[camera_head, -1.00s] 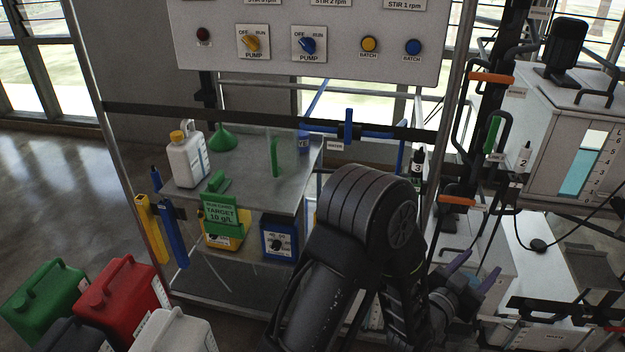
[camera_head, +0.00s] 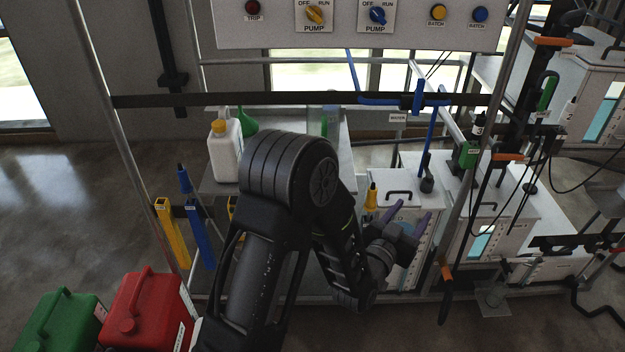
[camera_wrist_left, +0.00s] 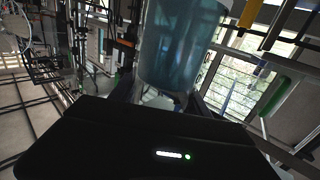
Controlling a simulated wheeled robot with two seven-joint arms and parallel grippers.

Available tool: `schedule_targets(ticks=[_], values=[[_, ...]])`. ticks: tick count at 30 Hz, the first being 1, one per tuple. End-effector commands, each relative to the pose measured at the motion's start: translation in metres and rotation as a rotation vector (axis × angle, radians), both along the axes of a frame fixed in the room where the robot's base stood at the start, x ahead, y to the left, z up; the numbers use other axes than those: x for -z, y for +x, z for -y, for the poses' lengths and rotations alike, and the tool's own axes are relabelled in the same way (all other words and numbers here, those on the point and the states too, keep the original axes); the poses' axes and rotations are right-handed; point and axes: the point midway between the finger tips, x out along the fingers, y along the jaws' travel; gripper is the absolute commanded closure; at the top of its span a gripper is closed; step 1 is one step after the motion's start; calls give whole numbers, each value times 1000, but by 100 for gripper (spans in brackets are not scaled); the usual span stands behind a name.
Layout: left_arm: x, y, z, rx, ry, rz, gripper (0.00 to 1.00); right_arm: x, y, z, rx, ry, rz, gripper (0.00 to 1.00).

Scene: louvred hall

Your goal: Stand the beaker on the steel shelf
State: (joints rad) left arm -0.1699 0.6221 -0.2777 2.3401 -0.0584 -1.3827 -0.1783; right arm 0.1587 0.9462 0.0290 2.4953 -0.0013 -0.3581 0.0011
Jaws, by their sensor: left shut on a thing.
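My left arm's dark elbow covers the middle of the head view, and my left gripper (camera_head: 402,228) with purple fingers is right of it. In the left wrist view the beaker (camera_wrist_left: 180,45), a bluish see-through cylinder, is between the gripper's fingers, which are shut on it. I cannot make out the beaker clearly in the head view. The grey steel shelf (camera_head: 346,155) is behind my elbow, left of the gripper, its front middle hidden. My right gripper is not in view.
White tanks (camera_head: 400,190) stand at right. Red (camera_head: 148,308) and green (camera_head: 62,325) canisters stand at lower left.

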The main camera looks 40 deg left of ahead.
Motion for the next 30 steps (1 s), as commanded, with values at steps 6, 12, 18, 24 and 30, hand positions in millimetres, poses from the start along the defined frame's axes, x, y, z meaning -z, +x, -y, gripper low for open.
schedule_targets(ticks=[6, 12, 18, 24, 30], values=[[-1, 0, 0, 0, 0, 2, 100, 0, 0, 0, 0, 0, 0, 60], [-4, 12, -19, -52, 0, 5, 100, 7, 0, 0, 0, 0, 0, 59], [-26, 47, -89, -237, -3, 12, 100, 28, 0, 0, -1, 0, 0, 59], [-69, 72, -193, -478, -5, 13, 100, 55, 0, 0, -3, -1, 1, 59], [-117, 73, -269, -618, -4, 9, 100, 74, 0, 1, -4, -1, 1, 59]])
